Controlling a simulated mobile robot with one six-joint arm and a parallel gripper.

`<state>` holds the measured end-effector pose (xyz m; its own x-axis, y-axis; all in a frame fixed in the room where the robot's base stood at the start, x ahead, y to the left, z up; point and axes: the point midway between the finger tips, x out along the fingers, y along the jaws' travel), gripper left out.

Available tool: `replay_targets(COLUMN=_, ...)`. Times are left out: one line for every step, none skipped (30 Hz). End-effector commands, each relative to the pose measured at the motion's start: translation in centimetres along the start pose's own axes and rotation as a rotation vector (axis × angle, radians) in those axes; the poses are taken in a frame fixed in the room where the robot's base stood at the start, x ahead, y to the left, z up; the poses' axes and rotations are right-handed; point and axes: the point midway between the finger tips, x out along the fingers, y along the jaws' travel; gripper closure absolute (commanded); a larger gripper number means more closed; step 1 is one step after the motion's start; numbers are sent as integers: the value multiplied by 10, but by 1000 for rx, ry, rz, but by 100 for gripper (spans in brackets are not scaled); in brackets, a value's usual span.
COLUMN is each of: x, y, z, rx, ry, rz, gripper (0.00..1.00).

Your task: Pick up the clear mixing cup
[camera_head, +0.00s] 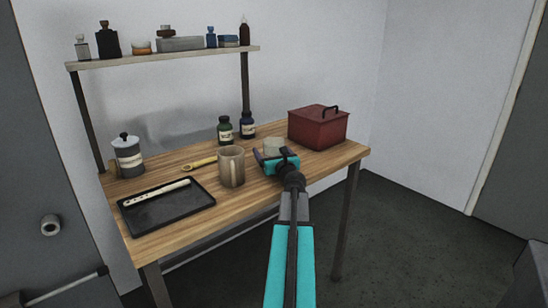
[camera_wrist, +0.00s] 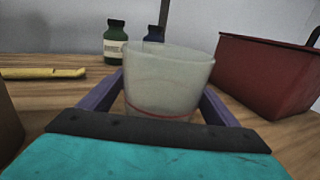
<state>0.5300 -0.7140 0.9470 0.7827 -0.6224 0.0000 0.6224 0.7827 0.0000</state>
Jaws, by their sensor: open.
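The clear mixing cup (camera_head: 272,146) stands upright on the wooden table, a pale translucent cup. In the wrist view the cup (camera_wrist: 165,80) fills the middle, with a reddish line low on its side. My gripper (camera_head: 273,157) is at the cup on the near side. In the wrist view its two purple fingers (camera_wrist: 162,98) lie open, one on each side of the cup. I cannot tell whether either finger touches it. The lower part of the cup is hidden behind the dark gripper bar.
A red lidded box (camera_head: 318,129) stands close on the right. A beige mug (camera_head: 231,167) stands on the left. Behind are a green bottle (camera_head: 225,130) and a blue bottle (camera_head: 247,126). A yellow utensil (camera_head: 199,164) and a black tray (camera_head: 150,213) lie farther left.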

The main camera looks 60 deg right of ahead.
Motion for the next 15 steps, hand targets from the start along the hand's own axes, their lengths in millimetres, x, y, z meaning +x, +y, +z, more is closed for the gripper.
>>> replay_targets(x=0, y=0, z=0, rx=0, ry=0, rz=0, gripper=17)
replay_targets(x=0, y=0, z=0, rx=0, ry=0, rz=-1, gripper=17)
replay_targets(x=0, y=-1, z=0, rx=0, ry=0, rz=-1, gripper=17)
replay_targets(x=0, y=-1, z=0, rx=0, ry=0, rz=-1, gripper=17)
replay_targets(x=0, y=-1, z=0, rx=0, ry=0, rz=-1, gripper=17)
replay_targets(x=0, y=-1, z=0, rx=0, ry=0, rz=-1, gripper=17)
replay_targets(x=0, y=-1, z=0, rx=0, ry=0, rz=-1, gripper=20)
replay_targets(x=0, y=-1, z=0, rx=0, ry=0, rz=-1, gripper=25)
replay_targets(x=0, y=-1, z=0, rx=0, ry=0, rz=-1, gripper=32)
replay_targets(x=0, y=-1, z=0, rx=0, ry=0, rz=-1, gripper=37)
replay_targets(x=0, y=-1, z=0, rx=0, ry=0, rz=-1, gripper=42)
replay_targets(x=0, y=-1, z=0, rx=0, ry=0, rz=-2, gripper=49)
replay_targets(x=0, y=-1, z=0, rx=0, ry=0, rz=-2, gripper=54)
replay_targets(x=0, y=-1, z=0, rx=0, ry=0, rz=-2, gripper=59)
replay_targets(x=0, y=-2, z=0, rx=0, ry=0, rz=-2, gripper=62)
